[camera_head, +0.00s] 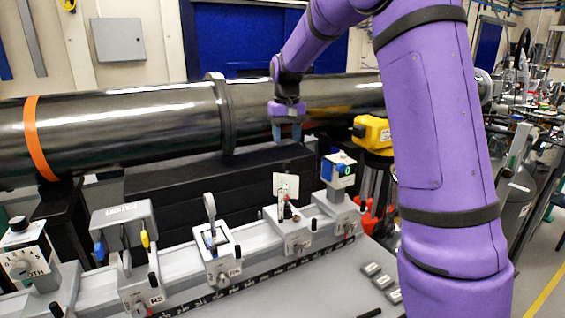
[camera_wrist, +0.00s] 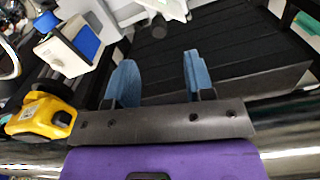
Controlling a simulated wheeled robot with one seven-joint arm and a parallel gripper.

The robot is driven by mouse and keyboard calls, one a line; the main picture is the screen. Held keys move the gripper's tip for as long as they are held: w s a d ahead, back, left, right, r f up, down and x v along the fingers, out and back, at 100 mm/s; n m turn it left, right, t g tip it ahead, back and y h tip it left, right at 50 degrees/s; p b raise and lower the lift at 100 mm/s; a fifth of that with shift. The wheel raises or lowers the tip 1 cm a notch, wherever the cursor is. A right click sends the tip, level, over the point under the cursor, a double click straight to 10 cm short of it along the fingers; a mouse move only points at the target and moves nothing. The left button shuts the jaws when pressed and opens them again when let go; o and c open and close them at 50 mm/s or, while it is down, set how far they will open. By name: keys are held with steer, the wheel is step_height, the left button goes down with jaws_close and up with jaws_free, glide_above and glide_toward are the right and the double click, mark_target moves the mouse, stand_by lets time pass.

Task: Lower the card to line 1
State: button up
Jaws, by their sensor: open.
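A small white card (camera_head: 291,181) stands upright on a grey carrier (camera_head: 294,236) on the bench rail, right of the middle in the head view. Its line marks are too small to read. My gripper (camera_head: 287,138) points down, above and behind the card and apart from it, in front of the dark tube. In the wrist view my gripper (camera_wrist: 158,72) shows two blue fingers spread apart with nothing between them. A pale piece at the top edge of the wrist view may be the card or its carrier; I cannot tell which.
Other carriers (camera_head: 212,245) share the rail (camera_head: 185,264) to the left. The long dark tube (camera_head: 130,125) runs behind. A yellow device (camera_head: 373,132) is behind the box.

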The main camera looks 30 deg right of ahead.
mark_target(287, 161)
step_height(287, 161, down, 8)
steer(key=shift+f, duration=0.15)
steer(key=shift+c, duration=0.3)
